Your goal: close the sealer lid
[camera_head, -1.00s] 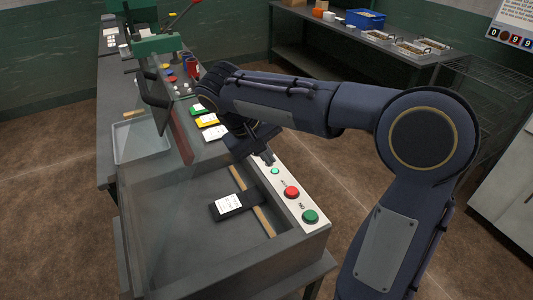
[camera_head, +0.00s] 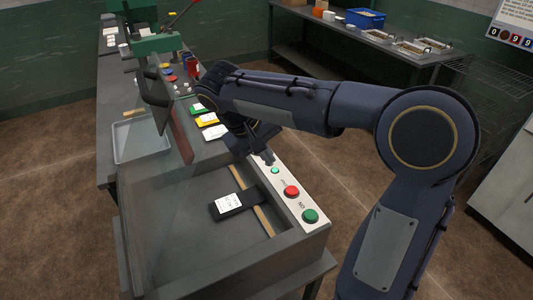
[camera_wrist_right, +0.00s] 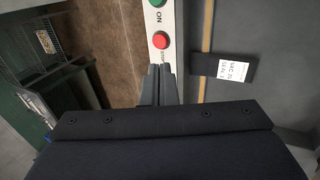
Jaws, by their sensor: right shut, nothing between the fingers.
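The sealer (camera_head: 290,255) is a grey box with a shallow open chamber. Its clear lid (camera_head: 150,180) stands raised on the left side, with a dark red-brown edge strip (camera_head: 181,138) and a black handle (camera_head: 152,92) at its top. A black pouch with a white label (camera_head: 232,203) lies in the chamber across a tan sealing bar; the pouch also shows in the wrist view (camera_wrist_right: 210,66). My right gripper (camera_head: 267,158) is shut and empty, above the far end of the control strip, apart from the lid. Its fingertips (camera_wrist_right: 158,70) show near the red button. My left gripper is not in view.
The white control strip (camera_head: 282,178) carries a red button (camera_head: 291,191) and a green button (camera_head: 310,215). Behind the sealer, a bench holds coloured labelled packets (camera_head: 207,120), a grey tray (camera_head: 141,141) and green machines (camera_head: 155,45). A side table (camera_head: 360,42) stands at the back.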

